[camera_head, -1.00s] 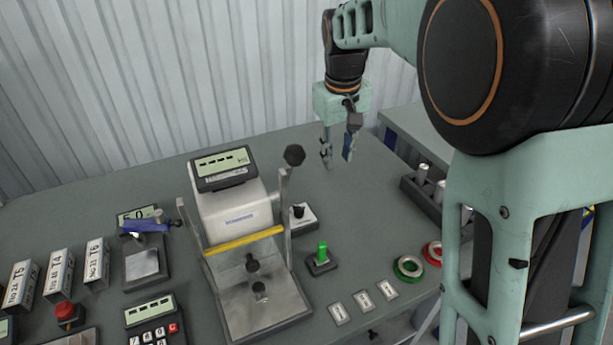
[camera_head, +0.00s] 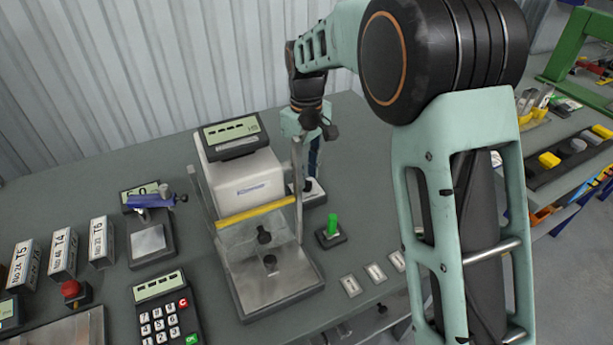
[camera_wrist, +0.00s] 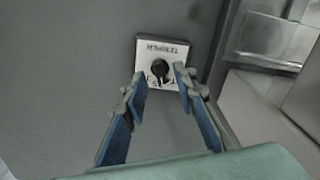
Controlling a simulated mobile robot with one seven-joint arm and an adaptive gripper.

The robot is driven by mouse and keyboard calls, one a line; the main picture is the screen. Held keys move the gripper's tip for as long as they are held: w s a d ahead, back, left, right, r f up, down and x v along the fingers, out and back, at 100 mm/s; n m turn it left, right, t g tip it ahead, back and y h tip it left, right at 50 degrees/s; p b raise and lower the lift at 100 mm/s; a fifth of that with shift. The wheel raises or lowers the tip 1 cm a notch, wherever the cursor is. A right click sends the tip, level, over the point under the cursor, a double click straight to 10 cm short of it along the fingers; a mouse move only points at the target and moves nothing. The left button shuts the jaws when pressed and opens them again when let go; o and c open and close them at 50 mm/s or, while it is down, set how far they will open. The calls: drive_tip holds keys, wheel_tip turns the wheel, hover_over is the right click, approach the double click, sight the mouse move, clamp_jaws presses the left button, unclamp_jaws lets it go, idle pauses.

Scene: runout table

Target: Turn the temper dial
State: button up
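The temper dial (camera_wrist: 159,69) is a small black knob on a white plate (camera_wrist: 179,51) with "TEMPER" printed on it. In the wrist view it lies between and just beyond my two blue-padded fingertips. My gripper (camera_wrist: 159,78) is open and empty, with a clear gap between its fingers. I cannot tell whether a fingertip touches the plate. In the head view my gripper (camera_head: 315,172) points down over the dial's plate (camera_head: 315,198), behind the press's lever. The dial knob (camera_head: 309,185) is partly covered there by the fingers.
The white press-like machine (camera_head: 240,188) with a display and upright metal lever (camera_head: 298,190) stands close left of my gripper. A green switch (camera_head: 332,226) sits in front of the dial. A keypad (camera_head: 167,312) is at the front left. Bare table (camera_head: 95,185) lies at the back left.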

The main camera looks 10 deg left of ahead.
drive_tip(key=shift+f, duration=0.85)
drive_tip(key=shift+c, duration=0.6)
clamp_jaws()
drive_tip(key=n+p, duration=0.1)
drive_tip(key=n, duration=0.3)
drive_tip(key=shift+o, duration=0.6)
unclamp_jaws()
